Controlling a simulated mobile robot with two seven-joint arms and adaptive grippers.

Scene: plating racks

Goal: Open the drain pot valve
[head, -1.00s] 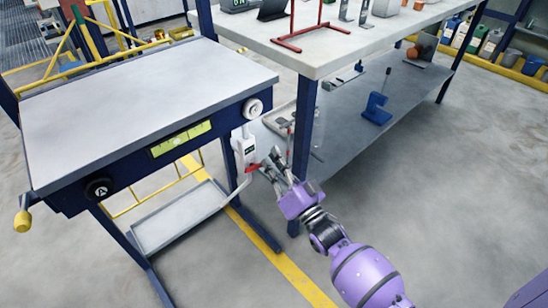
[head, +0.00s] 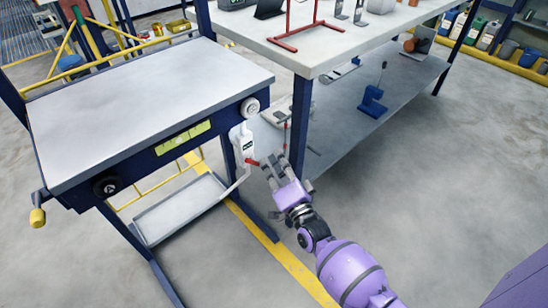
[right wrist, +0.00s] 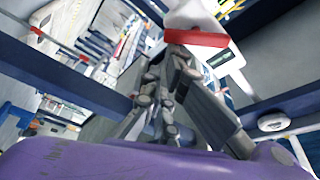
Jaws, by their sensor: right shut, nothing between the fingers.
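The drain pot (head: 242,141) is a small white unit at the right end of the grey-topped table, above a pale pipe. Its red valve lever (head: 252,162) sticks out low on the pot, toward my right gripper. My right gripper (head: 271,168) is purple with grey fingers, just right of the lever. In the right wrist view the fingers (right wrist: 165,75) are shut and empty, close below the red lever (right wrist: 197,38), with the white pot (right wrist: 194,14) behind it. I cannot tell whether the fingertips touch the lever. My left gripper is out of view.
A workbench (head: 345,42) with a blue leg (head: 300,120) stands close behind the gripper.

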